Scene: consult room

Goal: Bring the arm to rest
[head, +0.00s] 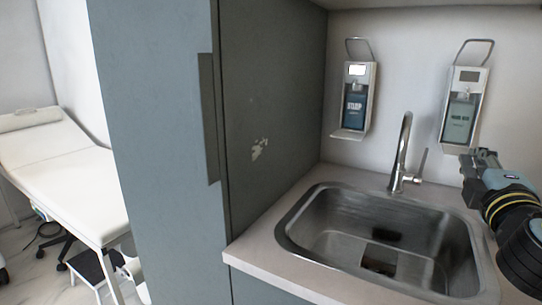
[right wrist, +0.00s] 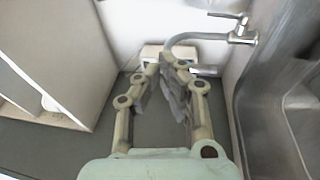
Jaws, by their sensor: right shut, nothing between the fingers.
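My right gripper (head: 480,158) is at the right edge of the head view, in front of the wall and beside the right dispenser's lower end. In the right wrist view its two fingers (right wrist: 168,68) come together at the tips, shut with nothing between them. My right arm comes in from the right edge, over the right side of the sink counter. My left gripper is in neither view.
A steel sink (head: 300,240) with a tap (head: 403,150) is set in the counter. Two wall dispensers (head: 355,100) (head: 464,110) hang behind it. A tall grey cabinet (head: 265,120) stands left of the sink. A white exam couch (head: 65,175) is at far left.

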